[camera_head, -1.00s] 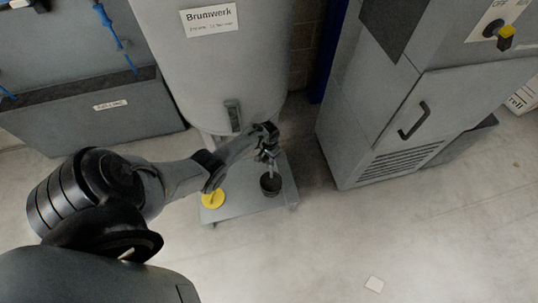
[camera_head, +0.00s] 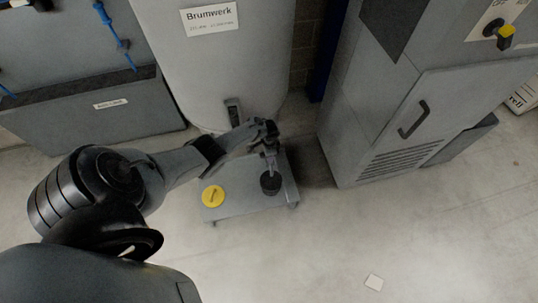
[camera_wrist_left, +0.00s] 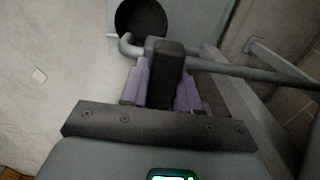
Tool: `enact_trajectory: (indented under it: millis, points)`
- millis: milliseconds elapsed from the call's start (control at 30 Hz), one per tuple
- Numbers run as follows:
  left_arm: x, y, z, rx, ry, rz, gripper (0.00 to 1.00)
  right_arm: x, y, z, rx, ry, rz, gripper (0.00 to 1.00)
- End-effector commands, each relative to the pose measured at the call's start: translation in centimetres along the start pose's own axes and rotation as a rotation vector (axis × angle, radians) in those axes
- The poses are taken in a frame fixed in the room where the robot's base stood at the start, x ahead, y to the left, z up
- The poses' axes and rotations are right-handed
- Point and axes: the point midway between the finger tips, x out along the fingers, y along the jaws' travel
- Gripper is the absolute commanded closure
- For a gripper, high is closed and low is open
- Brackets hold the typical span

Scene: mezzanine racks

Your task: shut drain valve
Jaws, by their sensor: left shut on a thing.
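The tank (camera_head: 212,75) labelled Brumwerk stands at the back. Low at its front is the drain valve, with a thin grey pipe (camera_wrist_left: 235,68) that ends in a bent spout. In the left wrist view, the valve's dark handle (camera_wrist_left: 168,75) sits between the two purple fingers of my left gripper (camera_wrist_left: 165,88), right at the pipe. My left gripper (camera_head: 268,141) is shut on this handle. In the head view it hides most of the valve. A black round container (camera_head: 270,184) is below the spout and also shows in the left wrist view (camera_wrist_left: 141,18). My right gripper is in neither view.
A grey platform (camera_head: 240,202) under the spout carries the container and a round yellow thing (camera_head: 212,196). A grey cabinet (camera_head: 365,140) with a black door handle stands to the right. The floor in front is clear except for a small pale square (camera_head: 374,282).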

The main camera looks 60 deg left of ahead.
Motion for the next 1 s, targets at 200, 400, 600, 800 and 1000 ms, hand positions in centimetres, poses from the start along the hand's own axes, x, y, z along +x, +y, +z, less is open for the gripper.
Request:
enact_trajectory:
  millis: [200,400,600,800,1000]
  points:
    - [0.1,0.0,0.1,0.010,-0.001,0.000,1.00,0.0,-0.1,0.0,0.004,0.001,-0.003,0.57]
    - [0.1,0.1,0.1,0.010,-0.001,0.000,1.00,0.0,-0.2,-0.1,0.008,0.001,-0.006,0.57]
    - [0.1,0.1,0.1,0.009,-0.001,0.000,0.49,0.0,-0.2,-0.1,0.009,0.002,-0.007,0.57]
    - [0.0,0.0,0.0,0.009,-0.001,0.000,0.49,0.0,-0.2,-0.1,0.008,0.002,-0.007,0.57]
    - [-1.1,0.0,0.0,0.009,-0.001,-0.001,0.49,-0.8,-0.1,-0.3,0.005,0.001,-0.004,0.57]
